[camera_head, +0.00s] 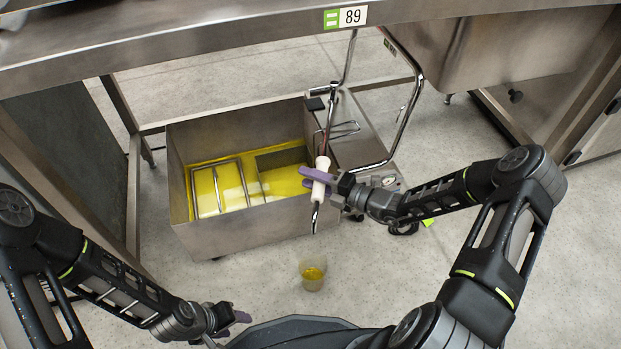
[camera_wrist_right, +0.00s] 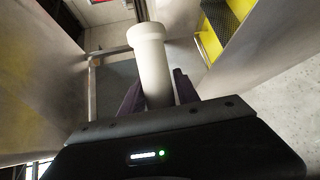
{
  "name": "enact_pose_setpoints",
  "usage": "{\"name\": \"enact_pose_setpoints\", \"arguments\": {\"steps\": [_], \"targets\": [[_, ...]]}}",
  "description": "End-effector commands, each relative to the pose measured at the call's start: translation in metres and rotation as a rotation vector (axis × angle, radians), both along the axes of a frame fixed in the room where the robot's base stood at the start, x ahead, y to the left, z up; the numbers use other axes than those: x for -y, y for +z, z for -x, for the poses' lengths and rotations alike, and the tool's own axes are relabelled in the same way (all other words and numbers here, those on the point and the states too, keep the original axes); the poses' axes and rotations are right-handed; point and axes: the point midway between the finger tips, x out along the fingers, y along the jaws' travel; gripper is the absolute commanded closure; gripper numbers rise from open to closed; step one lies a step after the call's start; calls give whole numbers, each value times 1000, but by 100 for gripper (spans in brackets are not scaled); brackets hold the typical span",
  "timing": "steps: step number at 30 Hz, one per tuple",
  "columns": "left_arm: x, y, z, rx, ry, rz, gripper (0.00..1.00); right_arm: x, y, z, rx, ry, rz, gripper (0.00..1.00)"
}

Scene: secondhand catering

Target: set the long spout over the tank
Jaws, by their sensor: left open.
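The tank (camera_head: 245,226) is an open steel box holding yellow liquid and a wire rack, left of centre in the head view. The long spout (camera_head: 328,125) is a thin steel tube with a white grip (camera_head: 321,180) and a short bent lower end. It stands near upright at the tank's right side; the picture does not show whether its upper end joins anything. My right gripper (camera_head: 318,180) has its purple fingers on either side of the white grip, which also shows in the right wrist view (camera_wrist_right: 151,65). My left gripper (camera_head: 231,325) is open and empty, low in the head view.
A clear cup (camera_head: 313,275) with some yellow liquid stands on the floor before the tank. A bent steel handle (camera_head: 405,115) rises to the right of the tank.

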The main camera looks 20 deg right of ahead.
Motion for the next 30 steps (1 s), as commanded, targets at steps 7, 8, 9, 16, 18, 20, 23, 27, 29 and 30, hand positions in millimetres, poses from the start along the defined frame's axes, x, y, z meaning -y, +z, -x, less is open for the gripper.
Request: {"name": "enact_pose_setpoints", "arguments": {"steps": [7, 8, 9, 16, 18, 20, 23, 27, 29, 30], "targets": [[0, 0, 0, 0, 0, 0, 49, 0, 0, 0, 0, 0, 0, 84], [0, 0, 0, 0, 0, 0, 49, 0, 0, 0, 0, 0, 0, 86], [0, 0, 0, 0, 0, 0, 49, 0, 0, 0, 0, 0, 0, 90], [0, 0, 0, 0, 0, 0, 49, 0, 0, 0, 0, 0, 0, 100], [0, 0, 0, 0, 0, 0, 49, 0, 0, 0, 0, 0, 0, 100], [0, 0, 0, 0, 0, 0, 49, 0, 0, 0, 0, 0, 0, 100], [0, 0, 0, 0, 0, 0, 49, 0, 0, 0, 1, 0, 1, 100], [0, 0, 0, 0, 0, 0, 49, 0, 0, 0, 1, 0, 1, 100], [0, 0, 0, 0, 0, 0, 49, 0, 0, 0, 1, 0, 1, 100], [0, 0, 0, 0, 0, 0, 49, 0, 0, 0, 1, 0, 1, 100]]}}
